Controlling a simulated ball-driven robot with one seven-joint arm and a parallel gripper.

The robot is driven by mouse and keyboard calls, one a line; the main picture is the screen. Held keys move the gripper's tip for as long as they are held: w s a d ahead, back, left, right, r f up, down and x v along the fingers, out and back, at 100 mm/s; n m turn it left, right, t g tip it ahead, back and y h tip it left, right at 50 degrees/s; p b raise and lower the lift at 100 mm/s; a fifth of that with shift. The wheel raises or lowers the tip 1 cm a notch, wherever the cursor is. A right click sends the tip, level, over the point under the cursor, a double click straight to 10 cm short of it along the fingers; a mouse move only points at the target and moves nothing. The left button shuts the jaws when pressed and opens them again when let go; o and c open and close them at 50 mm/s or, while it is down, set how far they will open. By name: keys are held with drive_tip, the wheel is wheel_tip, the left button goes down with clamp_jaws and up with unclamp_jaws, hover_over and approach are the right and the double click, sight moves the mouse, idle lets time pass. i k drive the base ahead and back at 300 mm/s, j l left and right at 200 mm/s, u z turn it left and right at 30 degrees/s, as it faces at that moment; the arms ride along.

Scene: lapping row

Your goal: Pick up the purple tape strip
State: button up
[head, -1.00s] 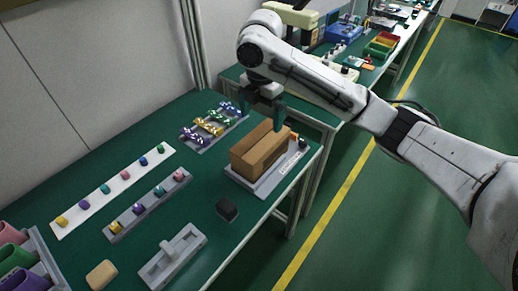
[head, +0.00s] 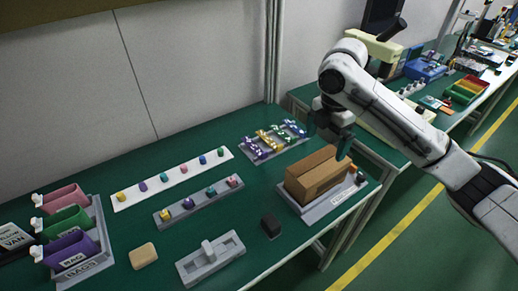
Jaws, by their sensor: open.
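I cannot single out a purple tape strip with certainty. A small purple piece (head: 143,186) sits on the white strip (head: 188,174), second from its left end. Another purple piece (head: 188,202) sits on the grey rail (head: 200,206) in front. Shiny purple pieces (head: 257,153) lie with yellow ones on a grey tray on the green bench. My gripper (head: 331,134) is open, its dark fingers pointing down above and behind the cardboard box (head: 318,174). It is well to the right of the small purple pieces and looks empty.
The box stands on a grey tray (head: 346,196) by the bench's front edge. A black block (head: 270,226), a grey fixture with a handle (head: 212,260) and a tan block (head: 143,256) lie in front. Coloured bins (head: 70,243) stand at left. Bare bench lies behind the white strip.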

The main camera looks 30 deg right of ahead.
sight(262, 155)
drive_tip(key=i+l+u, duration=0.15)
drive_tip(key=l+u, duration=0.2)
drive_tip(key=i+l+u, duration=0.1)
drive_tip(key=l+u, duration=0.65)
drive_tip(key=i+j, duration=0.05)
